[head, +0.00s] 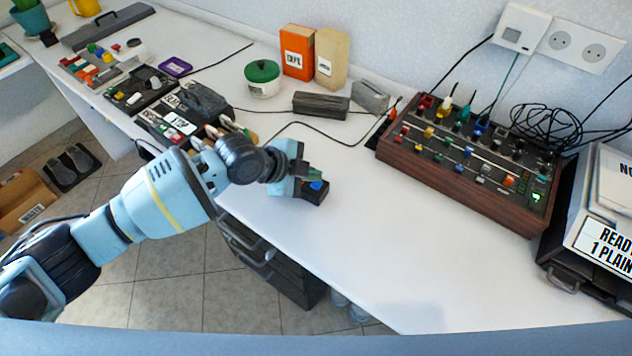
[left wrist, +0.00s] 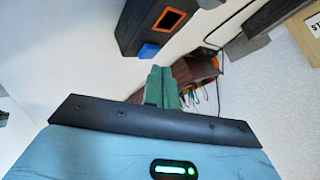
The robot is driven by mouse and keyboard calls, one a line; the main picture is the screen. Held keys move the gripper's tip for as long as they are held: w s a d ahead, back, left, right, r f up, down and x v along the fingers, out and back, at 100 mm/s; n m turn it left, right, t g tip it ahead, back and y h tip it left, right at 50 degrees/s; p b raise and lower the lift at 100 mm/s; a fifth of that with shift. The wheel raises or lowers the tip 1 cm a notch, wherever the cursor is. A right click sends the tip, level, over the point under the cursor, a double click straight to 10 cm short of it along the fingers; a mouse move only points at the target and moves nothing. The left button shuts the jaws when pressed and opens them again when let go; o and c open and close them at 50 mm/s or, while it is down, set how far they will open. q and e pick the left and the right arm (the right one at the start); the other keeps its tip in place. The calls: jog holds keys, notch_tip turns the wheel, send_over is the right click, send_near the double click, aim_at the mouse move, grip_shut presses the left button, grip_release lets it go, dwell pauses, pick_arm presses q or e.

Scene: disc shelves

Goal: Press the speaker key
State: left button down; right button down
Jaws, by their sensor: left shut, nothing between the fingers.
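A small black box with a blue key (head: 317,185) stands on the white table near its front edge. I see no label that names it the speaker key. In the left wrist view the blue key (left wrist: 148,50) sticks out from the dark box, just beyond and slightly left of my fingertips. My left gripper (head: 312,174) is beside the box, its green fingers shut and empty. The fingers (left wrist: 161,72) show together in the left wrist view, with a small gap to the key in the picture. The gripper partly hides the box in the head view. My right gripper is not in view.
A wood-sided mixer panel (head: 465,160) with knobs and sliders stands at right, beside a printer-like machine (head: 600,215). Cables cross the table. The front middle of the table is clear.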

aim_at(312, 185)
pick_arm(q)
jog(key=shift+f, duration=0.1)
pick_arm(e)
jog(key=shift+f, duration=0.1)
pick_arm(q)
jog(key=shift+f, duration=0.4)
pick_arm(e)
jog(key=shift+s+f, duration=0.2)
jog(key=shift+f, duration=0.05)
pick_arm(q)
jog(key=shift+f+b, duration=0.25)
jog(key=shift+b, duration=0.1)
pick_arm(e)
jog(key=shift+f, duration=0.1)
pick_arm(q)
jog(key=shift+r, duration=0.1)
jog(key=shift+r+p, duration=0.4)
jog(key=shift+r, duration=0.25)
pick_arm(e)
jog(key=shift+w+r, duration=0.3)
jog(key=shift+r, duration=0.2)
